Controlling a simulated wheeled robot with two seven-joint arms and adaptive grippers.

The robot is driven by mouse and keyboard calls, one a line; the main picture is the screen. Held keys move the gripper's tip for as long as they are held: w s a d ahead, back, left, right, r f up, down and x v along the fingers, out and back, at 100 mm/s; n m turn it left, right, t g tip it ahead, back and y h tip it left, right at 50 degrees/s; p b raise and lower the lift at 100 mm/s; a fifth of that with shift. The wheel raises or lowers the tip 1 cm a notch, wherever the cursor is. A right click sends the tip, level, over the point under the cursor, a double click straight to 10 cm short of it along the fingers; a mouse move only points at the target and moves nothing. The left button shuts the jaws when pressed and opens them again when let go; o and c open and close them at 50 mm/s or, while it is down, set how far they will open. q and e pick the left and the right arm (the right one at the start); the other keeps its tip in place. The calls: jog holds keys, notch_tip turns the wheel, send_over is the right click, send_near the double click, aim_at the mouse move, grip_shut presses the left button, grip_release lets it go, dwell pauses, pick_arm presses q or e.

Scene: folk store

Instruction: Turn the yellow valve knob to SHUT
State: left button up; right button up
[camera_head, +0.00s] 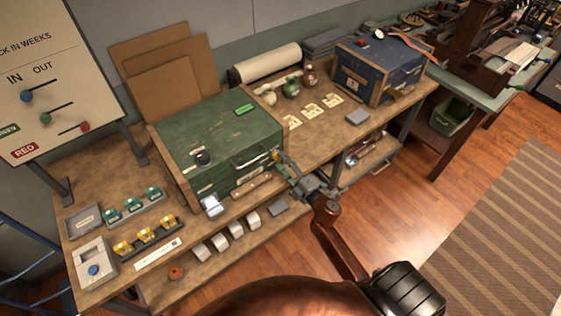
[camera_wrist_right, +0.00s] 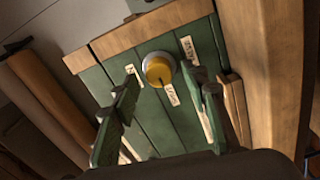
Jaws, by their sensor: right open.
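The yellow valve knob (camera_wrist_right: 158,69) is on the side of the green chest (camera_wrist_right: 152,116), with small pale labels around it, too small to read surely. In the head view the knob (camera_head: 275,155) shows at the chest's right end, partly behind my gripper. My right gripper (camera_wrist_right: 165,92) is open, its two fingers apart on either side of the knob in the wrist view. The fingertips look short of the knob, and no contact shows. In the head view my right gripper (camera_head: 287,165) reaches the green chest (camera_head: 215,135) from the lower right. My left gripper is not in view.
The wooden bench (camera_head: 95,200) carries yellow and green items in racks at left. A blue chest (camera_head: 378,70) and small bottles (camera_head: 291,87) stand farther right. A wooden post (camera_wrist_right: 265,70) runs close beside the green chest.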

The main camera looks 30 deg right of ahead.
jog(key=s, duration=1)
jog(key=shift+s+d, duration=0.3)
jog(key=shift+d, duration=0.1)
jog(key=shift+f, duration=0.15)
jog(key=s+f+m+g+h, duration=0.1)
jog(key=s+f+m+g, duration=0.25)
jog(key=f, duration=0.95)
jog(key=s+d+f+m+g+h, duration=0.1)
jog(key=s+f+m+g, duration=0.2)
jog(key=f, duration=0.9)
jog(key=s+f+m+g+h, duration=0.1)
jog(key=s+f+m, duration=0.3)
jog(key=f, duration=0.9)
jog(key=s+a+f+m+g, duration=0.3)
jog(key=s+f+g, duration=0.3)
jog(key=s+f, duration=1.15)
jog(key=s+a+f+m+g, duration=0.1)
jog(key=s+f+g, duration=0.1)
jog(key=s, duration=0.8)
jog(key=s+a+f+m+g+y, duration=0.1)
jog(key=s+a+f+g, duration=0.1)
jog(key=s, duration=0.7)
jog(key=shift+s+f, duration=0.35)
jog(key=shift+f, duration=0.2)
